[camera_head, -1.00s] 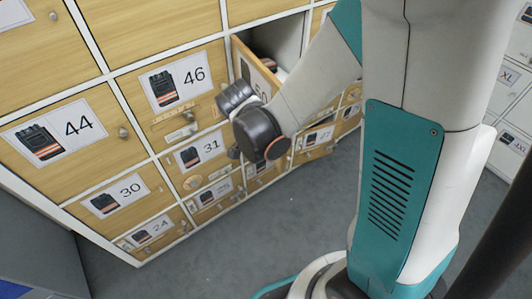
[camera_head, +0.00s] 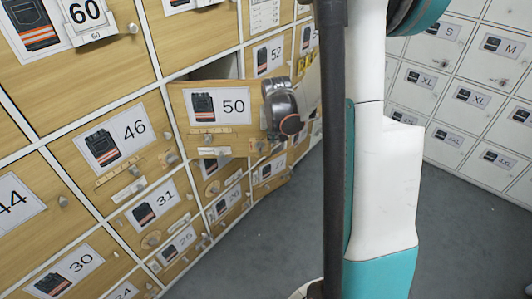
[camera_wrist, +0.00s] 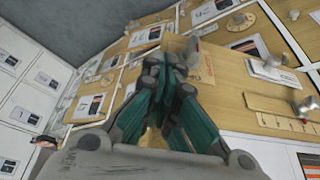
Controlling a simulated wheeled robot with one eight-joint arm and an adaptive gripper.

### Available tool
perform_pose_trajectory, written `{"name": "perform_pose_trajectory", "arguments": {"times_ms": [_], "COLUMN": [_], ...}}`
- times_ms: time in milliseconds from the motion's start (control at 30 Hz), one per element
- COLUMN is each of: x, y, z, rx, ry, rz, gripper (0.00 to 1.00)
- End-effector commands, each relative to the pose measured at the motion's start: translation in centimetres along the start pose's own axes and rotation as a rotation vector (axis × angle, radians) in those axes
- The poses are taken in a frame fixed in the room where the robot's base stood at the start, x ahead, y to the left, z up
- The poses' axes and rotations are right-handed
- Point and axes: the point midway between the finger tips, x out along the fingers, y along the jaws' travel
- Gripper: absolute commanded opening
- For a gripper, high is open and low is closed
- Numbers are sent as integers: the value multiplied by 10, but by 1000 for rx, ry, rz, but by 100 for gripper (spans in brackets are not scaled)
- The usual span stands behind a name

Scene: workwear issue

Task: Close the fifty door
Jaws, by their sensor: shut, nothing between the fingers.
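The fifty door (camera_head: 178,105) is a wooden locker door with a label of dark trousers and the number 50. It stands ajar, with a dark gap showing above its top edge. My gripper's dark wrist part is at the door's right edge in the head view; the fingers are hidden there. In the wrist view my gripper (camera_wrist: 172,62) is shut and empty, its fingertips close to a wooden panel (camera_wrist: 195,62). I cannot tell whether they touch it or whether that panel is the fifty door.
Door 46 (camera_head: 75,130) is shut to the left, and door 31 (camera_head: 125,218) is below it. Door 52 (camera_head: 262,35) is up and right. White lockers (camera_head: 440,90) line the right wall. Grey floor (camera_head: 260,260) is clear between.

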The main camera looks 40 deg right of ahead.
Motion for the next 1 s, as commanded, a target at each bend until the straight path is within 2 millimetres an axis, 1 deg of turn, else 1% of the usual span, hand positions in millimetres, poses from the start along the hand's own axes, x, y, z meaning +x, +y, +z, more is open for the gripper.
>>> {"name": "perform_pose_trajectory", "arguments": {"times_ms": [33,133,267,400,500,700,900,1000], "x": [7,18,33,48,57,71,79,82], "y": [3,3,-2,-11,-20,-37,-50,-54], "z": [-16,-46,-83,-120,-144,-177,-198,-203], "rx": [-35,-125,-241,-358,-434,-551,-626,-647], "ry": [0,0,-1,-1,-1,-2,-1,-2], "rz": [-16,-51,-97,-145,-174,-220,-250,-258], "gripper": [0,0,0,0,0,0,0,0]}}
